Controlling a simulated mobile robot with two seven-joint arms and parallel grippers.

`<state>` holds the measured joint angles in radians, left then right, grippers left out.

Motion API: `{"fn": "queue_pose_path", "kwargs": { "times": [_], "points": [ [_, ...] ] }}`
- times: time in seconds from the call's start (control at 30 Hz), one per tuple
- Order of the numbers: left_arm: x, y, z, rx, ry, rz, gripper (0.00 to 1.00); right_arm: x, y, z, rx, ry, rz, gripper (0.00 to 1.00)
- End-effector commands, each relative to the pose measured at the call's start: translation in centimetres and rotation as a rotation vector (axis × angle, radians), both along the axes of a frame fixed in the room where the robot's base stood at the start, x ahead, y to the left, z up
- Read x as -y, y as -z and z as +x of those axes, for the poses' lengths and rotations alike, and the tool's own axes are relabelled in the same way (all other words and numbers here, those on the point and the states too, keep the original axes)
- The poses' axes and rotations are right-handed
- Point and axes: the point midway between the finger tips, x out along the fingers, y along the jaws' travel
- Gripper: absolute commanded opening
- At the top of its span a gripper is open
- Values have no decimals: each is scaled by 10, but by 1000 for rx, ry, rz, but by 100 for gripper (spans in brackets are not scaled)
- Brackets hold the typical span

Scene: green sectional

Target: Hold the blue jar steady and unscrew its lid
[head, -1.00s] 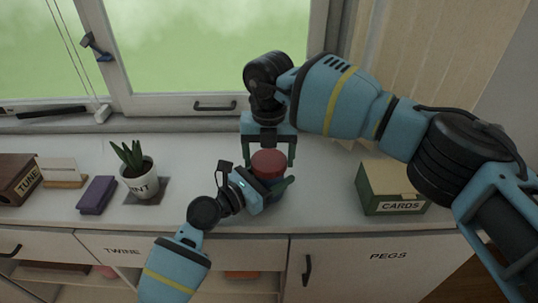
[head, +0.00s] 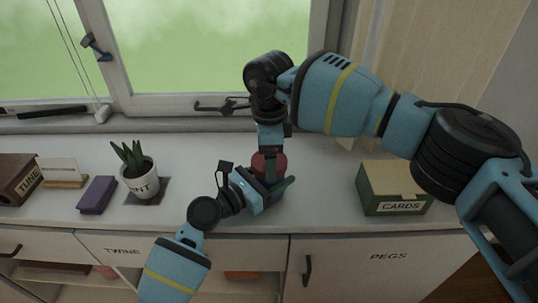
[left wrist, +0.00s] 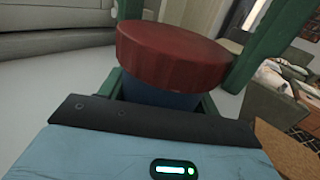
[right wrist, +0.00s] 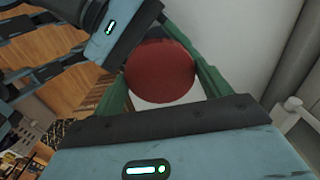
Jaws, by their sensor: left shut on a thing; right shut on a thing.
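The blue jar (left wrist: 160,95) stands upright on the white counter, with its round red lid (head: 264,163) on top. The lid fills the upper middle of the left wrist view (left wrist: 172,55) and the centre of the right wrist view (right wrist: 160,72). My left gripper (head: 277,189) is shut on the jar's body from the front left, its green fingers either side below the lid. My right gripper (head: 270,160) points straight down from above and is shut on the lid, a finger on each side. Most of the jar's body is hidden by the left gripper.
A green CARDS box (head: 392,190) stands to the right. The window (head: 205,50) is close behind.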

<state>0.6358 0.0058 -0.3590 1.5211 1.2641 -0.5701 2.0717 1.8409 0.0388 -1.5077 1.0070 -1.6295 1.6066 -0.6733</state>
Motion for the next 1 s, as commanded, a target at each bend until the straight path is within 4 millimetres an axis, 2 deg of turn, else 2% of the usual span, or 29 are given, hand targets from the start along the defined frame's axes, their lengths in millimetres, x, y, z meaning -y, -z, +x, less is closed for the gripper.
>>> {"fn": "queue_pose_path", "kwargs": {
  "times": [0.7, 0.9, 1.0],
  "points": [
    [0, 1, 0, -1, 0, 1, 0, 0, -1, 0, 1, -1175, 1, 49],
    [0, 0, 0, -1, 0, 1, 0, 0, -1, 0, 1, -1443, 0, 49],
    [0, 1, 0, -1, 0, 1, 0, 0, -1, 0, 1, -1515, -1, 49]
  ]
}}
